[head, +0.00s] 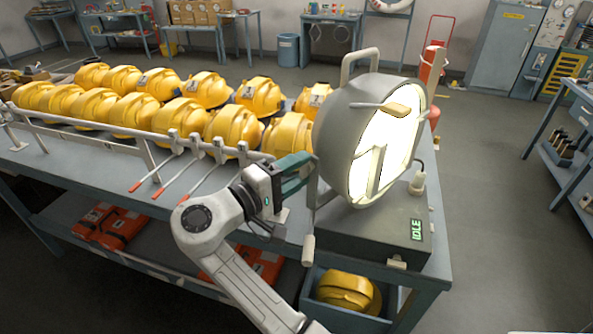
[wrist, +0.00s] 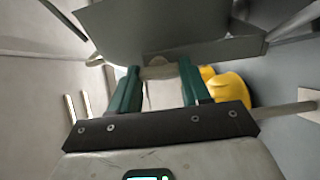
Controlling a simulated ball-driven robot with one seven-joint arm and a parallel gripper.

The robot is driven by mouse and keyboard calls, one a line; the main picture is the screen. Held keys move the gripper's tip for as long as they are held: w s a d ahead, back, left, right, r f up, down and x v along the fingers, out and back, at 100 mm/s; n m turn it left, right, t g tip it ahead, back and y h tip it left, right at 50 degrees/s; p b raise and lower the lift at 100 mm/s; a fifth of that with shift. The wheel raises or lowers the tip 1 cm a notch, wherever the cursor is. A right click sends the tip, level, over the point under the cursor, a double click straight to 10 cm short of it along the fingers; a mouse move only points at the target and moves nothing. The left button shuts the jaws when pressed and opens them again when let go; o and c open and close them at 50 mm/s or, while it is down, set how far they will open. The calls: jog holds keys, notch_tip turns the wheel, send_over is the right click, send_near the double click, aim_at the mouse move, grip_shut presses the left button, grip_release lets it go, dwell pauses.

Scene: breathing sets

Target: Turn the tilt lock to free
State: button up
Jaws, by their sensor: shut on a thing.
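A round grey drum (head: 345,125) with a bright glowing front stands tilted on a grey base (head: 385,235) at the bench's right end. The base's small display (head: 416,229) reads IDLE. My gripper (head: 308,160) is at the drum's left side, its green fingers against the side mount. In the wrist view my gripper (wrist: 160,80) is shut on a short pale bar (wrist: 158,72) under the grey housing (wrist: 170,25); this looks like the tilt lock handle. In the head view the lock is hidden behind my fingers, so its setting cannot be told.
Several yellow helmets (head: 205,88) fill the bench to the left, behind a rail with red-tipped levers (head: 172,172). A pale hanging handle (head: 308,248) is below my gripper. A bin with a yellow helmet (head: 347,290) is under the bench.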

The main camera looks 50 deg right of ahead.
jog(key=o, duration=1.1)
jog(key=shift+c, duration=0.2)
jog(key=shift+a, duration=0.1)
jog(key=w+a+b, duration=0.2)
jog(key=a+b, duration=0.1)
jog(key=a, duration=0.7)
jog(key=shift+a+b, duration=0.25)
jog(key=shift+b, duration=0.1)
jog(key=shift+w, duration=0.1)
